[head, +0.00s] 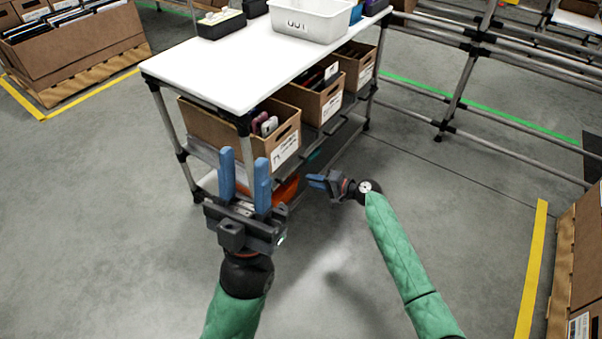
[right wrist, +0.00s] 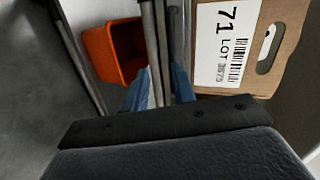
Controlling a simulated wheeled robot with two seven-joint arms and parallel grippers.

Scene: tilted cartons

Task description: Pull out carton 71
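Carton 71 (right wrist: 240,45) shows its front with a white "71 LOT" label and a handle slot, turned sideways in the right wrist view. In the head view, the nearest brown carton (head: 258,133) on the tilted shelf appears to be this one, above an orange bin. Its number is too small to read there. My right gripper (head: 316,181) is in front of the rack, low and right of that carton. Its blue fingers (right wrist: 160,92) stand apart and hold nothing visible. My left gripper (head: 245,178) is open and empty, in front of the carton's left part.
Two more cartons, a middle one (head: 310,98) and a far one (head: 358,66), share the shelf. The orange bin (right wrist: 112,52) sits lower. The white tabletop (head: 215,70) overhangs the cartons and carries a white tub (head: 312,20). Metal posts flank the shelf.

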